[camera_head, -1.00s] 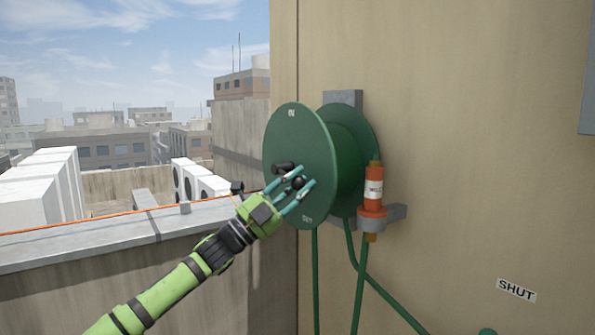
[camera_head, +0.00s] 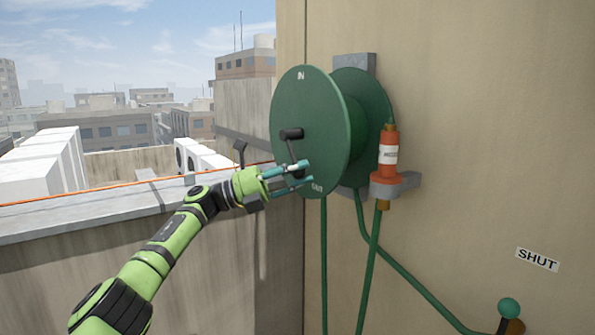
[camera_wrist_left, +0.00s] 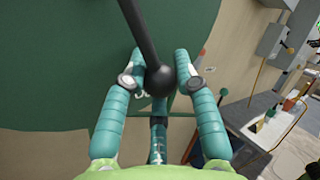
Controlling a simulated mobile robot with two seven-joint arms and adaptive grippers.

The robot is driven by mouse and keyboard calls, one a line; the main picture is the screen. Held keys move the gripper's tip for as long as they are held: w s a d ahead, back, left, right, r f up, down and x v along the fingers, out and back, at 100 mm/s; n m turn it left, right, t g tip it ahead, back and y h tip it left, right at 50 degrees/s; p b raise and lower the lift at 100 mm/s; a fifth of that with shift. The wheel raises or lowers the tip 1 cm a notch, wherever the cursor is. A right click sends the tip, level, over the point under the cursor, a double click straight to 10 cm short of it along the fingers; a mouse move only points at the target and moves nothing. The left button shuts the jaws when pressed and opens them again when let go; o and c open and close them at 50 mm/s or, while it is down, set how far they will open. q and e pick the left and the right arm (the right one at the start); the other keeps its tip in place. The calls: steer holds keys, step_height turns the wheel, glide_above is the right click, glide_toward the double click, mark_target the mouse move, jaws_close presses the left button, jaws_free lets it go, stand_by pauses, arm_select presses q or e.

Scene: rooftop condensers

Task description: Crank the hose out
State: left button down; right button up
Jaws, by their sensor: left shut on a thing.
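The green hose reel (camera_head: 312,110) is mounted on the tan wall, its round face marked IN at the top and OUT at the bottom. Its black crank (camera_head: 291,134) points down from the hub towards OUT. My left gripper (camera_head: 303,173) is shut on the crank's black ball knob, which shows between the teal fingers in the left wrist view (camera_wrist_left: 160,80). In the head view the fingers mostly hide the knob. The green hose (camera_head: 323,250) hangs below the reel. My right gripper is not in view.
An orange and white nozzle (camera_head: 388,152) stands in a grey bracket (camera_head: 405,183) right of the reel. A green-knobbed lever (camera_head: 509,308) is low on the right, below a SHUT label (camera_head: 537,259). A concrete parapet (camera_head: 120,215) runs along the left.

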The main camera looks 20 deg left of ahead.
arm_select(q)
steer(key=shift+w+a+f+m+g, duration=0.1)
steer(key=shift+a+f+m+g, duration=0.05)
steer(key=shift+f+m+g, duration=0.2)
stand_by(0.3)
steer(key=c, duration=0.9)
jaws_free()
steer(key=shift+c, duration=0.2)
steer(key=shift+r, duration=0.1)
steer(key=v, duration=1.2)
